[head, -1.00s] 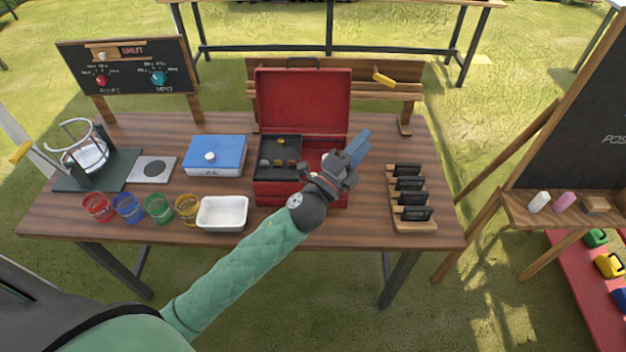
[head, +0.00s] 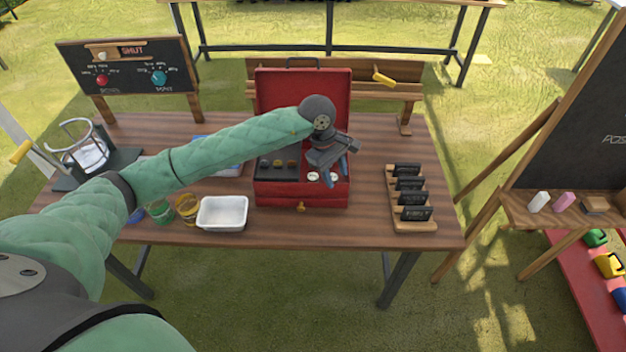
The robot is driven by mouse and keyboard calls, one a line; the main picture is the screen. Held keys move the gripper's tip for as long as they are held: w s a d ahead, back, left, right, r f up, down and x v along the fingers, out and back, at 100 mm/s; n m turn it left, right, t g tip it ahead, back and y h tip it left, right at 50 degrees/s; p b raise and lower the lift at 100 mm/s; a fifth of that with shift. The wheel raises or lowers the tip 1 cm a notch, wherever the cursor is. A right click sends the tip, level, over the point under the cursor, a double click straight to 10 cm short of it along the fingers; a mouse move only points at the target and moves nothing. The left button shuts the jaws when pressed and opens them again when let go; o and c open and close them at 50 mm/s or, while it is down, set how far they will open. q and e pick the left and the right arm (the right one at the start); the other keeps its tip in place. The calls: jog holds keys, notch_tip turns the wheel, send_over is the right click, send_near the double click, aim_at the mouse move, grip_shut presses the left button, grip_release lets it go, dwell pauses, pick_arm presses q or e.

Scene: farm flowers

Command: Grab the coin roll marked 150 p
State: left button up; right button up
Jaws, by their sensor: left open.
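An open red cash box (head: 272,191) stands on the wooden table with its lid raised at the back. Two small pale round things, perhaps coin roll ends, sit in its right compartment: one on the left (head: 313,176) and one (head: 332,177) beside my fingertips. I cannot read a 150 p mark on either. Several small brass and grey pieces (head: 279,162) lie in the black tray on the left of the box. My left gripper (head: 337,176) is open and points down over the right compartment. I cannot tell whether it touches anything. My right gripper is not in view.
A wooden rack of black cards (head: 410,186) stands to the right. My left arm hides much of the blue box (head: 232,171).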

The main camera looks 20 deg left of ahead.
aim_at(313, 176)
pick_arm(q)
jog(key=a+y, duration=0.1)
jog(key=a, duration=0.1)
jog(key=w+a+y, duration=0.1)
jog(key=a, duration=0.1)
jog(key=w+a+y, duration=0.1)
jog(key=a, duration=0.1)
jog(key=shift+w+a+r, duration=0.15)
jog(key=shift+a+r, duration=0.1)
jog(key=shift+r, duration=0.15)
jog(key=shift+a+f, duration=0.1)
jog(key=shift+a, duration=0.15)
jog(key=shift+w+f+p, duration=0.1)
jog(key=shift+f+p, duration=0.45)
jog(key=shift+f, duration=0.55)
jog(key=shift+f+p, duration=1.35)
jog(key=shift+f, duration=1.3)
jog(key=c, duration=0.8)
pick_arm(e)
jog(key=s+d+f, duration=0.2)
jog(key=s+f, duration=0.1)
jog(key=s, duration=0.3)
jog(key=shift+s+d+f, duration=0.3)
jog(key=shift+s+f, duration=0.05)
